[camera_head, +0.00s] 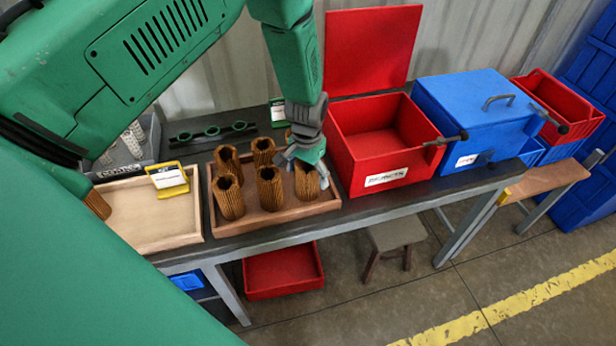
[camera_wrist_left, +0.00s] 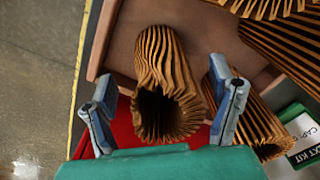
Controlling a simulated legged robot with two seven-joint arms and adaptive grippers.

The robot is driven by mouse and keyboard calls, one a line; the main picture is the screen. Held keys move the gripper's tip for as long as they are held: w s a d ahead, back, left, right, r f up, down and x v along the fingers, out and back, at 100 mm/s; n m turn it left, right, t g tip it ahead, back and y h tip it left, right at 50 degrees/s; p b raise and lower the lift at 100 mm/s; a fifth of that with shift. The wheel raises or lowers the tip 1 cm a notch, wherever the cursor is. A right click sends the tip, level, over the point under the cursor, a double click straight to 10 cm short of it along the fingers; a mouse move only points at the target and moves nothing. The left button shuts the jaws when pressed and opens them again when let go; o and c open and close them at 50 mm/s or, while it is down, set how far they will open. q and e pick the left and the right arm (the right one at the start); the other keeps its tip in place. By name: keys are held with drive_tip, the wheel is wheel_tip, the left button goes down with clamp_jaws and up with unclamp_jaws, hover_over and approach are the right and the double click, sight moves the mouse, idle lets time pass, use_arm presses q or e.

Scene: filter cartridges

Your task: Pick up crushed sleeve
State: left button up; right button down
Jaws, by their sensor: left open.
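Several brown pleated sleeves stand in a wooden tray (camera_head: 328,207) on the bench. My left gripper (camera_head: 304,170) is over the tray's right side, pointing down, with its jaws open. In the left wrist view, one sleeve (camera_wrist_left: 168,85) lies between the two spread fingers, and no clear grip on it shows. Its open end looks uneven and bent inward. In the head view this sleeve (camera_head: 305,187) is partly hidden by the gripper. Another sleeve (camera_wrist_left: 258,128) is close beside the right finger in the wrist view. My right gripper is not in view.
An open red bin (camera_head: 372,160) stands just right of the tray, its lid raised. A closed blue bin (camera_head: 475,110) is farther right. A second wooden tray (camera_head: 150,222) with a yellow-framed card (camera_head: 171,180) is at left. A dark green rack (camera_head: 212,132) lies behind.

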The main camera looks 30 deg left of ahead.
use_arm(q)
drive_tip(key=shift+a, duration=0.1)
drive_tip(key=shift+s+r, duration=0.1)
drive_tip(key=c, duration=1.2)
drive_tip(key=shift+d, duration=0.25)
